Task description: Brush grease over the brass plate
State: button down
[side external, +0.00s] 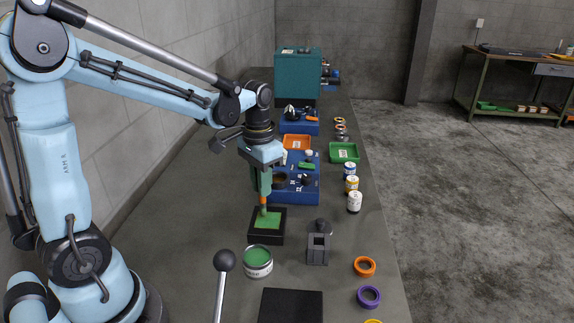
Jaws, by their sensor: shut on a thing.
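My gripper (264,178) points down and is shut on an upright brush (263,201), of which an orange-brown part shows below the jaws. The brush tip reaches down to the far part of a flat plate (268,221) set on a black block. The plate's visible top is green, and no bare brass colour shows. I cannot tell whether the tip presses on it or hovers just above. An open can (258,262) of green grease stands nearer the camera, just in front of the block.
A dark grey fixture (318,246) stands right of the block. Several small cans (354,202) and coloured rings (364,266) line the right side. A blue tray (305,190), an orange bin and a green bin (344,152) lie behind. A ball-topped lever (224,261) rises in front.

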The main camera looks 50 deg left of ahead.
jog(key=shift+w+a, duration=0.6)
jog(key=shift+a, duration=0.05)
jog(key=shift+r, duration=0.25)
notch_tip(320, 180, up, 8)
jog(key=shift+f, duration=0.2)
jog(key=shift+f, duration=0.2)
dwell(0.3)
